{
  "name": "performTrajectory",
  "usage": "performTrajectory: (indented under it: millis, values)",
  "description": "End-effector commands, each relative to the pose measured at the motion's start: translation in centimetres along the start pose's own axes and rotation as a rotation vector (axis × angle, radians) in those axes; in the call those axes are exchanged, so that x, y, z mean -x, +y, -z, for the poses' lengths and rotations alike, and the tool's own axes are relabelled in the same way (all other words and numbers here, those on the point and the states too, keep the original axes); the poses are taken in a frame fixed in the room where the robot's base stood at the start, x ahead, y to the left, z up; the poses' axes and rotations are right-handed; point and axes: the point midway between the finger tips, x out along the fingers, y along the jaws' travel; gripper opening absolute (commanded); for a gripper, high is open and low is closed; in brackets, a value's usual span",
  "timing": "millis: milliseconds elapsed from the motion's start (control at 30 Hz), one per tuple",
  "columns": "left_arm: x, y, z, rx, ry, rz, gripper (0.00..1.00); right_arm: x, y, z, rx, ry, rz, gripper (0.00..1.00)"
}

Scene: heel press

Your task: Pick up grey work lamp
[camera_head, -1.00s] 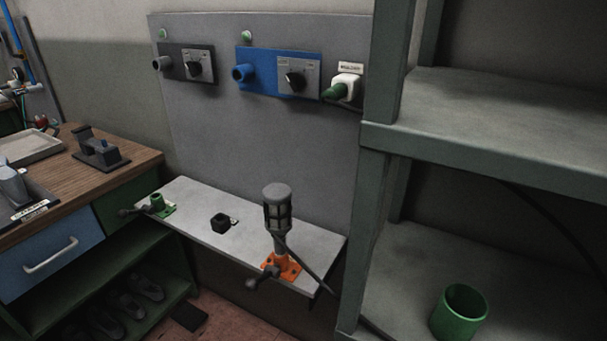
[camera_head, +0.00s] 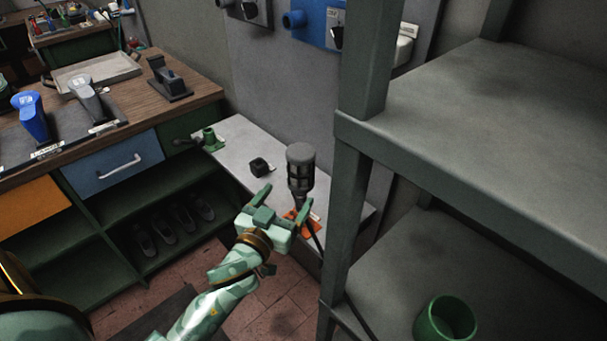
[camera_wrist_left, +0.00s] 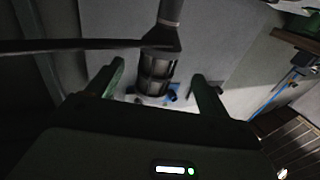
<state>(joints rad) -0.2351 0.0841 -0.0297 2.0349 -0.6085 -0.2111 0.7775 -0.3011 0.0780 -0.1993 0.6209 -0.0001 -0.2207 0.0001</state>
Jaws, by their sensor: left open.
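Contact with the lamp does not show. My right gripper is not in view.
A green rack (camera_head: 358,150) with shelves stands close on the right; a green cup (camera_head: 444,320) is on its lower shelf. A black block (camera_head: 260,167) and a green holder (camera_head: 211,140) are on the narrow shelf. A wooden workbench (camera_head: 200,93) is at left.

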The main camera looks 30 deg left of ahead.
Motion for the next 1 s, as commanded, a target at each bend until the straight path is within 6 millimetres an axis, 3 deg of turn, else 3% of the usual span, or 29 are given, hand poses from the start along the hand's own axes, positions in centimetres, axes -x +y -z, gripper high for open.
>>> performTrajectory:
  millis: [100, 367, 600, 900, 933, 1000]
  values:
    - [-2.6, 0.0, -0.1, -0.003, 0.000, -0.001, 0.79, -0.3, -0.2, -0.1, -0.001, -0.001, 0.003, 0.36]
    - [-5.1, 0.0, -0.2, -0.002, -0.002, 0.000, 0.79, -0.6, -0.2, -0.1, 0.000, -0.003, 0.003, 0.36]
    - [-8.9, 0.1, -0.4, -0.002, -0.002, -0.001, 0.79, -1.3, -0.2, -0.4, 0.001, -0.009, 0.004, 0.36]
    - [-9.7, 0.1, -0.3, -0.001, -0.004, 0.000, 0.79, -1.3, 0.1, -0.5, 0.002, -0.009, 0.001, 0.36]
    - [-9.7, 0.1, -0.3, -0.001, -0.004, 0.000, 0.77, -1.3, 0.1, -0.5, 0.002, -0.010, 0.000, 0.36]
    - [-9.7, 0.1, -0.3, -0.001, -0.003, 0.000, 0.57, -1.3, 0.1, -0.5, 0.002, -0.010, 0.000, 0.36]
